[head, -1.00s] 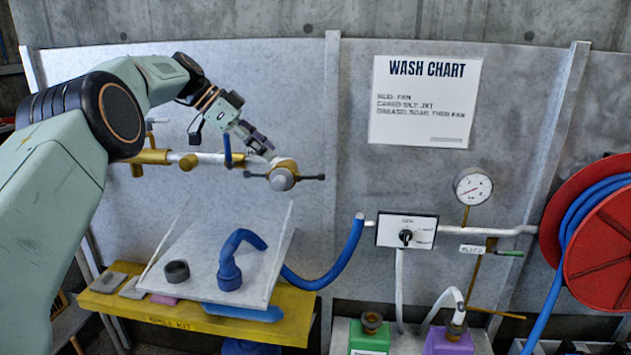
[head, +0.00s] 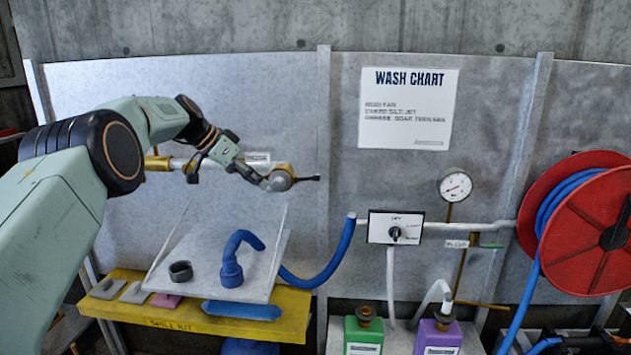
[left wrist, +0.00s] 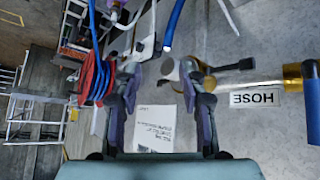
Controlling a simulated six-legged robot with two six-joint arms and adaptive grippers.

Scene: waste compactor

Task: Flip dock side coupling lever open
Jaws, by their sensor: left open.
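The coupling (head: 281,178) at the right end of the wall pipe has a rounded grey end and a brass body. A dark lever arm (head: 306,178) sticks out to its right. My left gripper (head: 262,181) is open at the left side of the coupling and hides the lever on that side. In the left wrist view the open fingers (left wrist: 160,72) show with the coupling's grey end (left wrist: 171,68) near the right finger. A dark lever (left wrist: 238,66) extends to the right there. I cannot tell whether the fingers touch anything. My right gripper is out of view.
A HOSE label (head: 257,158) sits above the pipe. Below are a tilted grey board (head: 190,245) with a blue hose (head: 235,255) and a yellow shelf (head: 200,320). A selector box (head: 395,227), gauge (head: 455,186) and red hose reel (head: 590,235) are to the right.

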